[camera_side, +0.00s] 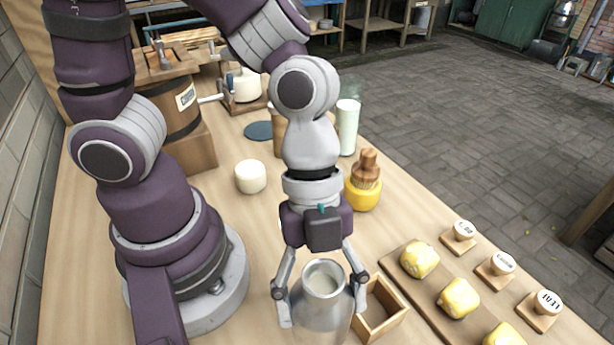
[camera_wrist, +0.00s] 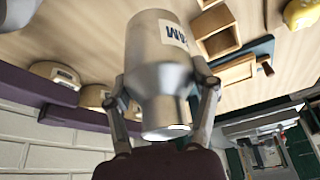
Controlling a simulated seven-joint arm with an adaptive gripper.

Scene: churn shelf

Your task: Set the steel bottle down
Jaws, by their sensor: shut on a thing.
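The steel bottle (camera_side: 322,310) is a silver can with a narrower neck and an open mouth, with something pale inside. It stands roughly upright at the bottom of the side view, where its base is cut off. My gripper (camera_side: 321,287) is shut on it, one finger on each side. In the wrist view the bottle (camera_wrist: 160,62) fills the middle between the fingers of my gripper (camera_wrist: 163,95), and part of a label with dark letters shows. I cannot tell whether its base touches the table.
A small open wooden box (camera_side: 378,312) is close to the bottle's right. A board with yellow lumps (camera_side: 458,298) and several labelled stamps (camera_side: 502,264) lie farther right. A white cheese (camera_side: 250,177), a yellow pot (camera_side: 362,195) and a glass of milk (camera_side: 347,127) stand behind on the wooden table (camera_side: 90,270).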

